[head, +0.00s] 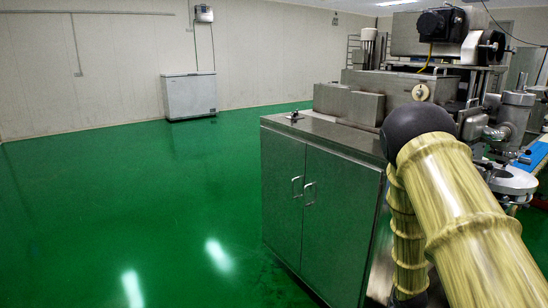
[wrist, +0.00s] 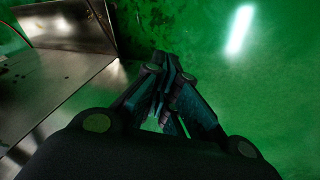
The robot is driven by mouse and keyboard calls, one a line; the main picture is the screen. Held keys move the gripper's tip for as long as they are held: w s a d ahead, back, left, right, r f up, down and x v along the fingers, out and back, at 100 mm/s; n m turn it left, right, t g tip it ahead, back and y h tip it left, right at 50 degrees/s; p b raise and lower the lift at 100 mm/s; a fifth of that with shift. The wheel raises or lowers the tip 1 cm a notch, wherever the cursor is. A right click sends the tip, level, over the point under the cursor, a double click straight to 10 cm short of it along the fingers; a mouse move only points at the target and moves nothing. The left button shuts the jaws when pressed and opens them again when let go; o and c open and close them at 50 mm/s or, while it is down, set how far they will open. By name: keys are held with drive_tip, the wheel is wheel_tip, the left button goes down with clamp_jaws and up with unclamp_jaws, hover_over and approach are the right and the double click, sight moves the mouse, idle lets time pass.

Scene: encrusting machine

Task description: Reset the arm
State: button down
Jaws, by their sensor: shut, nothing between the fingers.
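My arm, in a yellow ribbed sleeve with a black rounded joint, fills the lower right of the head view. My gripper (wrist: 168,70) shows in the middle of the wrist view, its dark fingers drawn together. It is shut and holds nothing. It hangs over the green floor, just right of a shiny steel surface. The gripper does not show in the head view. The encrusting machine (head: 405,85), grey steel with a black motor on top, stands behind my arm, which hides part of it.
The steel cabinet (head: 330,215) with two door handles stands in front of the machine. A white chest freezer (head: 189,95) stands by the far wall. The green floor (head: 120,200) at the left is clear. In the wrist view, steel panels (wrist: 70,65) lie close at the left.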

drive_tip(key=s+a+f+m+g+y, duration=0.1)
drive_tip(key=s+a+f, duration=0.2)
drive_tip(key=s, duration=0.3)
drive_tip(key=s+a+f+p, duration=0.1)
drive_tip(key=s+a+f, duration=0.2)
drive_tip(key=s, duration=0.3)
drive_tip(key=s+a+f+m+g+y, duration=0.1)
drive_tip(key=s+a+f, duration=0.2)
drive_tip(key=s, duration=0.2)
drive_tip(key=s+a+m, duration=0.1)
drive_tip(key=s+a, duration=0.3)
drive_tip(key=s, duration=0.7)
drive_tip(key=s+a+g+p, duration=0.1)
drive_tip(key=s+a, duration=0.2)
drive_tip(key=s, duration=0.7)
drive_tip(key=shift+s+a+m, duration=0.35)
drive_tip(key=shift+a+m, duration=0.05)
